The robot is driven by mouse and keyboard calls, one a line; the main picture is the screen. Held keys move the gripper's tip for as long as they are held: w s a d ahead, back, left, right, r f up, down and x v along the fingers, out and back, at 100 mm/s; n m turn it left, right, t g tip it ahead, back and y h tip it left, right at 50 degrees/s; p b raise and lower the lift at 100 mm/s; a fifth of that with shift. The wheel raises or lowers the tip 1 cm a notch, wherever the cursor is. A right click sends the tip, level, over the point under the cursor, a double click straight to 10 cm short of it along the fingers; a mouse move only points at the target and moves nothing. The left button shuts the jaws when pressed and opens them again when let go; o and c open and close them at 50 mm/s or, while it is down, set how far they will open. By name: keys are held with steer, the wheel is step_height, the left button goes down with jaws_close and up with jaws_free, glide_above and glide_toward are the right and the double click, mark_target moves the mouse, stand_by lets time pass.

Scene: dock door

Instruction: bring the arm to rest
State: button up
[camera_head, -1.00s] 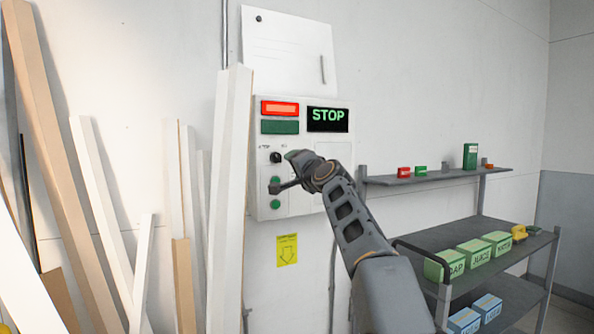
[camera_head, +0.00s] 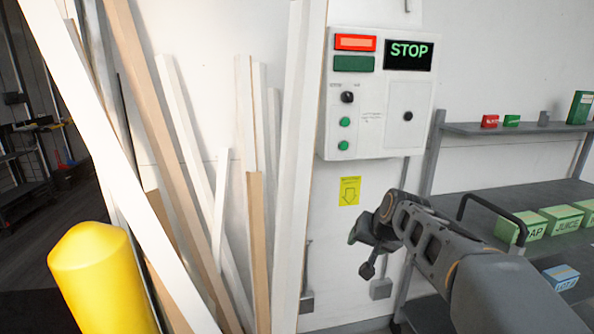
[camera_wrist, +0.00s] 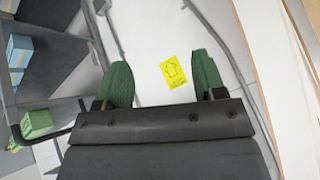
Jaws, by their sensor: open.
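My gripper (camera_wrist: 163,82) is open and empty in the wrist view, its two green fingertips well apart with the wall and a yellow label between them. In the head view my gripper (camera_head: 362,245) hangs below the control box (camera_head: 385,140), apart from it, in front of the wall. The box has a lit red lamp (camera_head: 355,42), a dark green lamp, a black knob, green buttons and a display (camera_head: 408,52) reading STOP. My arm reaches in from the lower right.
Tall leaning boards (camera_head: 300,180) stand left of the box. A yellow bollard (camera_head: 100,280) is at the lower left. A grey cart (camera_head: 480,215) with green boxes (camera_head: 560,218) stands at the right, close to my arm. The yellow arrow label (camera_head: 349,191) is on the wall.

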steer(key=s+f+n+g+h+p, duration=0.1)
steer(key=s+f, duration=0.3)
steer(key=s, duration=0.6)
steer(key=s+f+n+g+p, duration=0.1)
steer(key=s+f, duration=0.3)
steer(key=s, duration=0.7)
steer(key=shift+s+a+f+n+g+h+p, duration=0.2)
steer(key=shift+s+f+n+g+h+p, duration=0.15)
steer(key=shift+n+g, duration=0.4)
steer(key=shift+a+r, duration=0.15)
steer(key=shift+r, duration=0.45)
